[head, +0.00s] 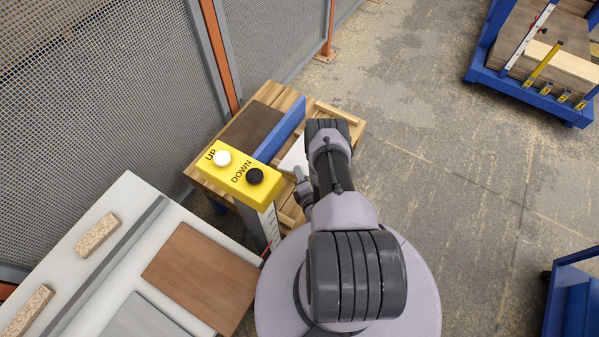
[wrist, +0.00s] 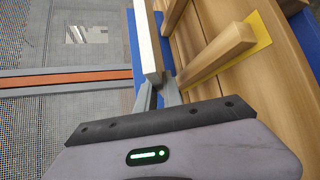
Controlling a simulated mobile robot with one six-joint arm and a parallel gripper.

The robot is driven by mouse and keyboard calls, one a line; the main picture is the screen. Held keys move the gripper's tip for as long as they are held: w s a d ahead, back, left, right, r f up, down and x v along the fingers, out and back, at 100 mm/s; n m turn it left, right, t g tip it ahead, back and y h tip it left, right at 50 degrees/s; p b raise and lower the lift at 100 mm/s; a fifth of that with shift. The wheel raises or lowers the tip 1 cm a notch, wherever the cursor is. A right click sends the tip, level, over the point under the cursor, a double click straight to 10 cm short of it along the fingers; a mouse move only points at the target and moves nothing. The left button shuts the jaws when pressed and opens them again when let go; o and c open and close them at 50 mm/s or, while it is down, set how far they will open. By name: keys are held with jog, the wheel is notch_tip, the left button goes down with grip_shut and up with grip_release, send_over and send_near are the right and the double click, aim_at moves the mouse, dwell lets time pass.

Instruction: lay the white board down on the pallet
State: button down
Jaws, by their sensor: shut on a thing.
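The white board (wrist: 148,45) shows edge-on in the wrist view, a pale narrow strip running up from between my fingers. My gripper (wrist: 160,85) is shut on its near end. In the head view a small white part of the board (head: 296,158) shows beside my arm, over the pallet; the arm hides the rest and most of the gripper. The pallet (head: 335,112) is light slatted wood. Its planks also show at the right of the wrist view (wrist: 285,90), beside the board. I cannot tell whether the board touches the pallet.
A brown board (head: 250,130) and an upright blue divider (head: 281,130) are on the pallet's left part. A yellow UP/DOWN button box (head: 238,173) stands in front. Mesh fencing (head: 100,80) runs behind. A blue cart (head: 500,82) stands far right; the floor between is clear.

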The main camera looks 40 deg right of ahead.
jog(key=shift+f+b, duration=0.65)
jog(key=shift+f, duration=0.75)
jog(key=shift+f+b, duration=0.25)
jog(key=shift+b, duration=0.05)
jog(key=shift+s+f+t+b, duration=0.15)
jog(key=shift+f+t+b, duration=0.2)
jog(key=shift+b, duration=0.15)
jog(key=shift+s+f+m+t+b, duration=0.2)
jog(key=shift+f+m+t+b, duration=0.35)
jog(key=shift+b, duration=0.4)
jog(key=shift+s+d+f+b, duration=0.1)
jog(key=shift+f+b, duration=0.25)
jog(key=shift+b, duration=0.05)
jog(key=shift+f+m+t, duration=0.15)
jog(key=shift+m+t, duration=0.15)
jog(key=shift+m, duration=0.05)
